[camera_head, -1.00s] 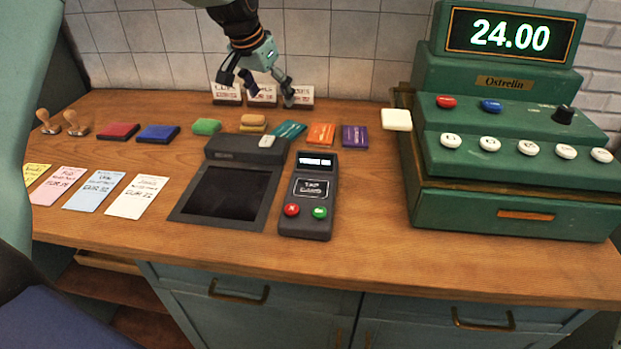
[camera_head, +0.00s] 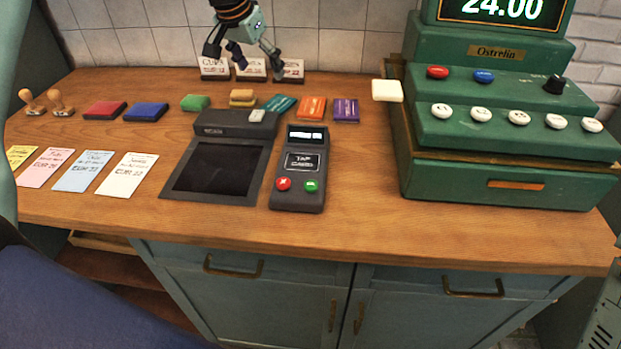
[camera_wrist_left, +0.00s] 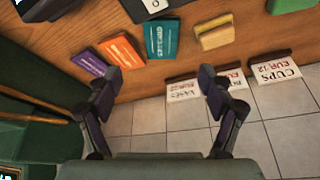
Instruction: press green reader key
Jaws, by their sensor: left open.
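The card reader (camera_head: 300,168) lies on the wooden counter, dark grey with a lit strip and a "TAP CARD" screen. Its green key (camera_head: 311,186) is at the lower right of its face, beside a red key (camera_head: 284,184). My left gripper (camera_head: 257,68) is open and empty over the back of the counter, in front of the small price signs and well behind the reader. In the left wrist view my left gripper (camera_wrist_left: 164,88) shows its two fingers wide apart. The reader's keys are not visible in that view. My right gripper is not in view.
A dark pad device (camera_head: 218,196) lies left of the reader. Teal, orange and purple cards (camera_head: 346,110) lie behind it. The green cash register (camera_head: 500,180) stands at right, showing 24.00. Price slips (camera_head: 128,175), ink pads (camera_head: 146,111) and stamps (camera_head: 61,101) fill the left.

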